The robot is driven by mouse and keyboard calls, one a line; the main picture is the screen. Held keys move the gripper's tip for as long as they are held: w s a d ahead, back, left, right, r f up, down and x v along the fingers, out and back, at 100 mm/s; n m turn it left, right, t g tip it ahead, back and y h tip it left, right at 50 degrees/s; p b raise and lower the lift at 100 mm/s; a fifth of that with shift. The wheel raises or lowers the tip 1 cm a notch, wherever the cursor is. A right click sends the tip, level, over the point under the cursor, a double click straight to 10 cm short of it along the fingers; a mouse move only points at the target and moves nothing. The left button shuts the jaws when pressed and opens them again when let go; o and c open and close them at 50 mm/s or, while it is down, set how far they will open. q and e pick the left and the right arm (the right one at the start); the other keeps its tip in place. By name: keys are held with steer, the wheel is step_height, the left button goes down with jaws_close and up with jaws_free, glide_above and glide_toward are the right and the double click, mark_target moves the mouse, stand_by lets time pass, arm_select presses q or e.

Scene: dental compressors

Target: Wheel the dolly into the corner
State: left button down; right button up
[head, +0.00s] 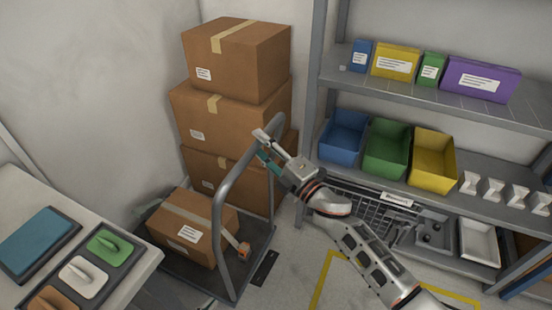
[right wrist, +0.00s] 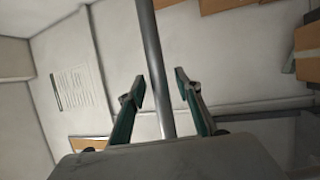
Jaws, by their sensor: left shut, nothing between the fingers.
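The dolly has a dark flat platform (head: 258,238) and a grey tubular handle (head: 222,225) that rises from it and bends over at the top. A taped cardboard box (head: 185,240) rides on the platform. My right gripper (head: 262,144) is at the upper bar of the handle, its fingers apart. In the right wrist view the handle tube (right wrist: 152,60) runs between the two spread fingertips (right wrist: 160,80); contact cannot be made out. The walls' corner is behind a stack of cardboard boxes (head: 238,60).
A grey shelf unit (head: 312,80) with coloured bins stands at right. Yellow floor tape (head: 320,280) marks the floor right of the dolly. Bare floor shows there.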

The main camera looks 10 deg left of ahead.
steer(key=v, duration=1)
steer(key=shift+d, duration=0.15)
steer(key=shift+s, duration=0.15)
